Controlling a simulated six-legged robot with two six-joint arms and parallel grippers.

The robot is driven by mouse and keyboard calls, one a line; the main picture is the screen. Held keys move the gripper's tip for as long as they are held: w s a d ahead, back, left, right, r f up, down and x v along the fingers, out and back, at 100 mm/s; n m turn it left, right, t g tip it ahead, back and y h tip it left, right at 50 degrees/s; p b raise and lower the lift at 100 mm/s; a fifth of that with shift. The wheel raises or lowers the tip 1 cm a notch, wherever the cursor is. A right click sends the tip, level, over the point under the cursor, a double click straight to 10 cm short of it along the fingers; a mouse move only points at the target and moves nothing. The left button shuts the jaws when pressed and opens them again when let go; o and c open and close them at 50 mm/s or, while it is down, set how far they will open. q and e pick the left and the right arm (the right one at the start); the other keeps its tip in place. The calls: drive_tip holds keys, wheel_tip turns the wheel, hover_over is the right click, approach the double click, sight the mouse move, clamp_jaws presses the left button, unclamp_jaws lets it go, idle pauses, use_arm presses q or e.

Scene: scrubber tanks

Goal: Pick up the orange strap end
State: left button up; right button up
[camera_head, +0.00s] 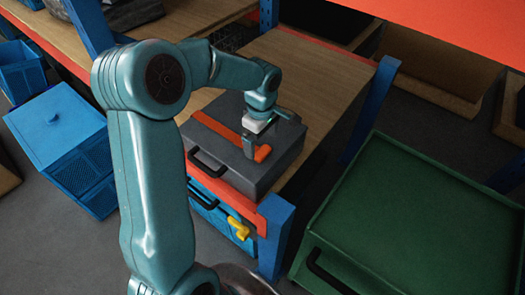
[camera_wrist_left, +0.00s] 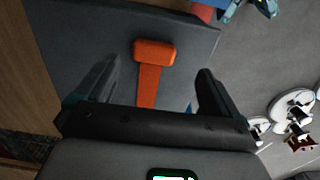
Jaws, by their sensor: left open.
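An orange strap (camera_head: 214,129) runs over the lid of a dark grey case (camera_head: 274,172) on the wooden shelf. Its thicker strap end (camera_head: 263,153) lies near the lid's front right side. In the left wrist view the strap end (camera_wrist_left: 155,50) is a rounded orange block at the end of the flat strap (camera_wrist_left: 150,88). My left gripper (camera_head: 250,146) is over the lid, close beside the strap end. In the left wrist view its jaws (camera_wrist_left: 158,68) are apart, with the strap between them in the picture. Whether the fingers touch the lid cannot be told. My right gripper is not in view.
The case has a black handle (camera_head: 207,164) on its front. Blue shelf posts (camera_head: 274,238) and orange beams (camera_head: 221,186) frame the shelf. A green case (camera_head: 415,215) stands at the right, blue crates (camera_head: 62,130) at the left. Shelf wood (camera_head: 310,75) behind the case is bare.

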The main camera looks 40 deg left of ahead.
sight(263, 151)
use_arm(q)
drive_tip(key=shift+w+d+f, duration=0.1)
drive_tip(key=shift+f, duration=0.25)
drive_tip(key=f, duration=0.1)
drive_tip(key=f+p, duration=0.2)
drive_tip(key=f, duration=0.1)
drive_tip(key=shift+w+a, duration=0.25)
drive_tip(key=shift+a, duration=0.05)
drive_tip(key=shift+f, duration=0.35)
drive_tip(key=shift+d, duration=0.15)
drive_tip(key=shift+c, duration=0.6)
drive_tip(key=c, duration=0.9)
drive_tip(key=shift+w+r, duration=0.1)
wheel_tip(263, 151, up, 20)
drive_tip(key=b, duration=0.2)
drive_tip(key=shift+a, duration=0.2)
